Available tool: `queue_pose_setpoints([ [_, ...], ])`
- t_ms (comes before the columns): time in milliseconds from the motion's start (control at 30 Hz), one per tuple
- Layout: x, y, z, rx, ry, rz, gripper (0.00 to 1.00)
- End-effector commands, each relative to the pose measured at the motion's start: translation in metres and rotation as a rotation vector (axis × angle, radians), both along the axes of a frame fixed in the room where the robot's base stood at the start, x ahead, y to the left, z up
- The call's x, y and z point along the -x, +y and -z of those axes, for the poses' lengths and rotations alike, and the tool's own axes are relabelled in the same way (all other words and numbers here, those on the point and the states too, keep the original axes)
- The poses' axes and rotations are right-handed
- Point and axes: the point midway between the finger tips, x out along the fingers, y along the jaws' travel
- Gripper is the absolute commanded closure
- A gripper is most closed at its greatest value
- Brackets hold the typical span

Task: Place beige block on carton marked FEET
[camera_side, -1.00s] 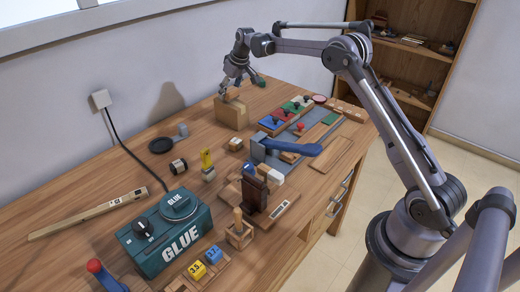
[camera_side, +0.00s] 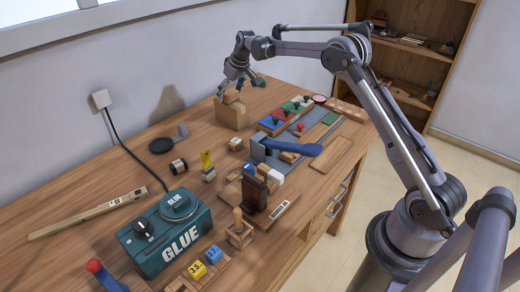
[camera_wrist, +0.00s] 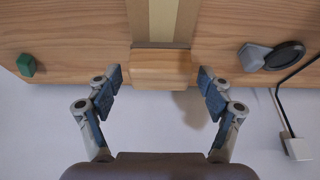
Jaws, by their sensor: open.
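A brown carton (camera_side: 232,115) stands at the far part of the bench; no FEET marking can be read. Its top, with a pale lengthwise strip, shows in the wrist view (camera_wrist: 139,20). The beige block (camera_wrist: 160,66) lies at the carton's near end in the wrist view, between my fingers. In the side view the block (camera_side: 233,99) appears on the carton's top, partly hard to make out. My gripper (camera_side: 234,90) is just above the carton. In the wrist view my gripper (camera_wrist: 160,78) is open, with a gap on each side of the block.
A small green block (camera_wrist: 26,65) lies to one side of the carton. A black round dish (camera_side: 161,145) and a green GLUE box (camera_side: 167,238) stand on the bench. Colored blocks (camera_side: 285,116) and a blue-handled tool (camera_side: 290,147) are to the right. A wall runs behind the bench.

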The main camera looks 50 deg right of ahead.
Motion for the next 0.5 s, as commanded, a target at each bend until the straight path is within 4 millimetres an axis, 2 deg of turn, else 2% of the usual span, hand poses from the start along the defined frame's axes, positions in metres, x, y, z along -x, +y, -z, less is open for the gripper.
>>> queue_pose_setpoints([
  [167, 0.009, 0.000, -0.021, 0.000, 0.000, 0.001, 0.20],
  [500, 0.034, 0.000, -0.082, 0.000, 0.000, 0.000, 0.20],
])
